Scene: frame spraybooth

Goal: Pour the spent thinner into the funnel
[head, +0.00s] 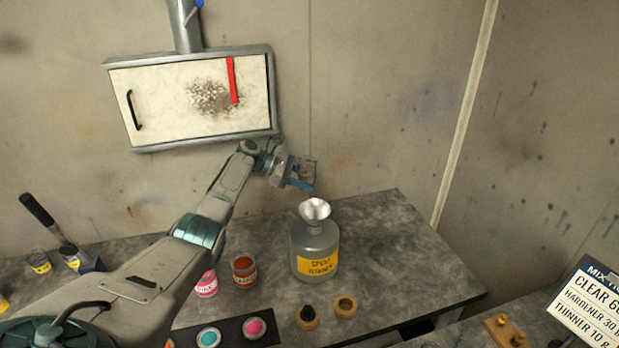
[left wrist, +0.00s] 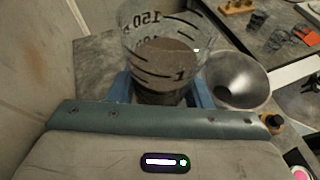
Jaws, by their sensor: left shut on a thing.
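My left gripper (head: 301,184) is shut on a clear graduated cup (head: 309,166), above and slightly left of the funnel. The left wrist view shows the cup (left wrist: 160,32) between the blue fingers (left wrist: 162,94), with murky grey-brown liquid (left wrist: 165,58) inside. The cup looks roughly upright; any slight tilt is hard to tell. In the left wrist view the funnel's wide mouth (left wrist: 254,76) is open, just right of the cup. My right gripper is not in view.
Red (head: 244,272) and pink (head: 206,284) paint cans stand left of the grey can. A framed panel (head: 190,98) hangs on the wall behind. The bench (head: 405,250) right of the can is clear.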

